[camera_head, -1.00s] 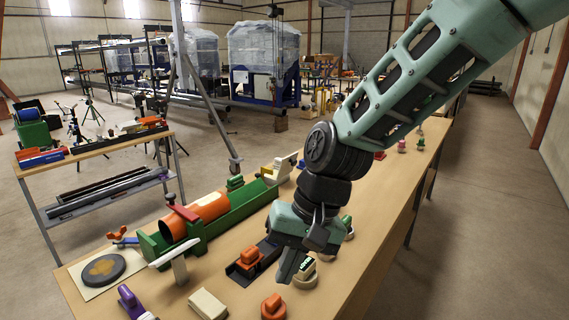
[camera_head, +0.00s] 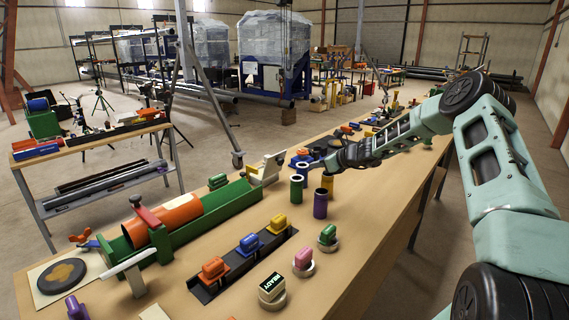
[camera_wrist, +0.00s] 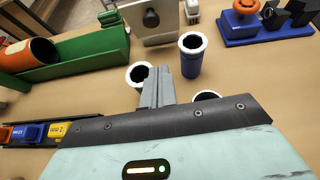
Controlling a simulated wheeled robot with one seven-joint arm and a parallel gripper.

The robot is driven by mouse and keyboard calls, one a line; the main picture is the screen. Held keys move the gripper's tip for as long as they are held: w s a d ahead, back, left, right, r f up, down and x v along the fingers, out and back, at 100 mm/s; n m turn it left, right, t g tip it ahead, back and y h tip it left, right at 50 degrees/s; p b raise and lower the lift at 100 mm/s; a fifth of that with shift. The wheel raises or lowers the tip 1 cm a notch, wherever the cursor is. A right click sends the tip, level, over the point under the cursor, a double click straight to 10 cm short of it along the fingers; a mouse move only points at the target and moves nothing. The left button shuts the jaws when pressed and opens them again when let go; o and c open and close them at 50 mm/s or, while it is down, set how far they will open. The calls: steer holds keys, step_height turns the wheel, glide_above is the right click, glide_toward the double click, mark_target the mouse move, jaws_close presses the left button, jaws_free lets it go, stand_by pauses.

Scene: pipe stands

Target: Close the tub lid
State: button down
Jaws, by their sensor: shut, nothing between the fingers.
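No part is clearly marked as the tub or its lid. A cream piece with an upright panel (camera_head: 267,169) stands at the far end of the green trough. In the wrist view it is a cream panel (camera_wrist: 180,32) with a dark round knob; I cannot tell whether this is the lid. My gripper (camera_head: 316,166) reaches low over the bench, right of the cream piece and close to several white-rimmed cylinders. In the wrist view my gripper (camera_wrist: 163,70) is shut and empty, its fingers between a white-rimmed cylinder on the left and a blue cylinder (camera_wrist: 191,62).
The green trough (camera_head: 225,205) holds an orange pipe (camera_head: 182,212). A purple cylinder (camera_head: 320,206) and a green cylinder (camera_head: 296,190) stand near my gripper. A black rail (camera_head: 262,250) holds coloured blocks. A blue base with an orange button (camera_wrist: 246,8) stands at upper right.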

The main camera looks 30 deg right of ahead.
steer(key=p+x, duration=0.3)
steer(key=x, duration=0.5)
steer(key=shift+a+r, duration=0.1)
steer(key=shift+a, duration=0.05)
steer(key=shift+w+a+r+p, duration=0.1)
steer(key=shift+w+a+p, duration=0.25)
steer(key=shift+w, duration=0.35)
steer(key=shift+w+a+r+p, duration=0.1)
steer(key=shift+w+a+p, duration=0.2)
steer(key=shift+w, duration=0.45)
steer(key=shift+w+a+r+p, duration=0.1)
steer(key=shift+w+a+p, duration=0.1)
steer(key=shift+w+p, duration=0.35)
steer(key=shift+w, duration=0.15)
steer(key=shift+r, duration=0.15)
